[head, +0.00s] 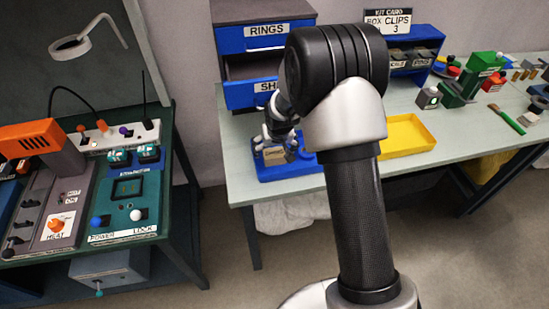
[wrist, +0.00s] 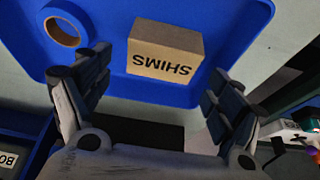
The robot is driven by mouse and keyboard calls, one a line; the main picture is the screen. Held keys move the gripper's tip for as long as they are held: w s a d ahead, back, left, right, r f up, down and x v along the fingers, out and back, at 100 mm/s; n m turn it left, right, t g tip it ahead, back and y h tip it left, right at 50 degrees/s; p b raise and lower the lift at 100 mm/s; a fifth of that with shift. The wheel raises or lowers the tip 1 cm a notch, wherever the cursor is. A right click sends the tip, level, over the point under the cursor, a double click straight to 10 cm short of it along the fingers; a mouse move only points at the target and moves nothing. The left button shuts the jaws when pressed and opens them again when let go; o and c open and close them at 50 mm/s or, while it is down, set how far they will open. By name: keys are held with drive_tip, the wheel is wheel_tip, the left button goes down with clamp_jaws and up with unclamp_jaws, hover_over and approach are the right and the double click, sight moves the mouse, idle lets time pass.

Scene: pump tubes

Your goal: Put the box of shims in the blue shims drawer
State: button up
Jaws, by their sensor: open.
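The box of shims (wrist: 165,50) is a small cardboard box with SHIMS printed on it. It lies in a blue tray (wrist: 115,83) on the bench. My gripper (wrist: 157,82) is open, with its fingers spread on both sides of the box's near end; I cannot tell whether they touch it. In the head view my gripper (head: 280,132) is over the blue tray (head: 288,174), and my arm hides much of it. The blue shims drawer (head: 243,96) is below the rings drawer (head: 265,42). It looks pulled out, with its label partly hidden by my arm.
A yellow tray (head: 408,133) stands to the right, with a blue clips rack (head: 412,60) behind. A green control panel (head: 128,197) is at the left. Tools and parts crowd the bench's right end.

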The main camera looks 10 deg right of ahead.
sight(274, 150)
drive_tip(key=x, duration=0.3)
drive_tip(key=shift+f+b, duration=0.1)
drive_tip(key=shift+b, duration=0.25)
drive_tip(key=shift+s, duration=0.1)
drive_tip(key=c, duration=1.3)
drive_tip(key=shift+o, duration=0.2)
